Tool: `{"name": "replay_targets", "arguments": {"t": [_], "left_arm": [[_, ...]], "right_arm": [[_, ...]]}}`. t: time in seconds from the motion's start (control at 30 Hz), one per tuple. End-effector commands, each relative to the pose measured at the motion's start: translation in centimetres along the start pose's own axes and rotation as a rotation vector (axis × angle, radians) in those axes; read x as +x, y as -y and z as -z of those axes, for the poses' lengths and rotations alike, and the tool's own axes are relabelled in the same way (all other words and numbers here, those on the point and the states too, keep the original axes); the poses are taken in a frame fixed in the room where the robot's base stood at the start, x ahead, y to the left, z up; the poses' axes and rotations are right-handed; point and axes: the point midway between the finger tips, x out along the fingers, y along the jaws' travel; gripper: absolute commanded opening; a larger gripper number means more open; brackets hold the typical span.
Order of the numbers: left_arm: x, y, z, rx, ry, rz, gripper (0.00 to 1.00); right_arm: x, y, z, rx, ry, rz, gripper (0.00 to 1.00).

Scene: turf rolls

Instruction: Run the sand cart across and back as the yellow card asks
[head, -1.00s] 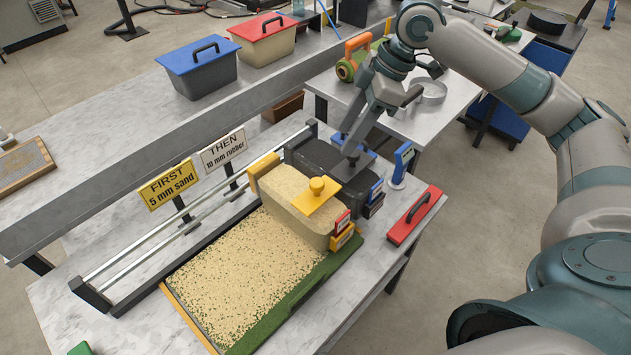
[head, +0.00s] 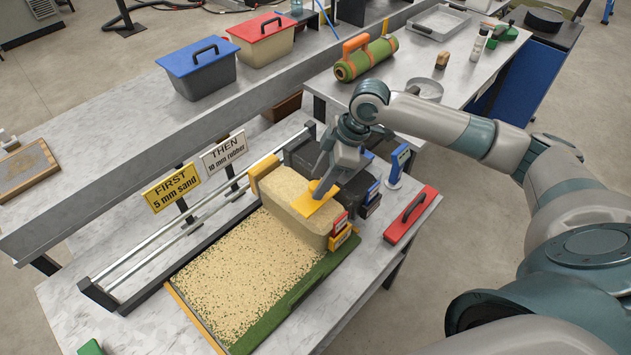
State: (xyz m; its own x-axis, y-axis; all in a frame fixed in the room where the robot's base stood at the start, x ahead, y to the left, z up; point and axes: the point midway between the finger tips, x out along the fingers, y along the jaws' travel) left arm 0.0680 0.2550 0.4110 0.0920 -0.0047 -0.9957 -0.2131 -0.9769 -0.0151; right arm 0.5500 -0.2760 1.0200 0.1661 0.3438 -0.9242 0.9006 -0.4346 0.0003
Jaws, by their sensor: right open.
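The sand cart (head: 277,191) is a tan block with a yellow top plate (head: 310,205). It stands at the far end of the turf tray, beside the black rubber cart (head: 302,158). My right gripper (head: 321,190) is open and points down at the yellow plate; its fingers hide the plate's knob. I cannot tell whether they touch it. The yellow card (head: 171,187) reads "FIRST 5 mm sand". The white card (head: 223,151) reads "THEN 10 mm rubber". The turf (head: 235,270) in front of the cart is covered in sand speckled with green. My left gripper is not in view.
Metal rails (head: 190,213) run along the tray's left side. Blue-lidded (head: 197,70) and red-lidded (head: 262,38) bins stand at the back.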

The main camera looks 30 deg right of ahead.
Motion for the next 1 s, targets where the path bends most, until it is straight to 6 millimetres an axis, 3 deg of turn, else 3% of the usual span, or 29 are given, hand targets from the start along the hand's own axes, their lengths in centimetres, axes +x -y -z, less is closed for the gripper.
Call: {"name": "replay_targets", "arguments": {"t": [0.23,0.63,0.83,1.0], "left_arm": [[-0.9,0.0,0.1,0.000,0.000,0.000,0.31],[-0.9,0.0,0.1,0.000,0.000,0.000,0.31],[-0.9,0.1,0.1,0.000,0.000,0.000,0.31],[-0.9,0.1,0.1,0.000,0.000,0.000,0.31]], "right_arm": [[2.6,0.1,0.1,0.001,-0.001,0.002,0.44],[3.1,0.0,0.0,0.000,0.000,0.000,0.44],[3.1,0.0,0.0,0.000,0.000,0.000,0.00],[3.1,0.0,0.0,0.000,-0.001,0.000,0.00]]}}
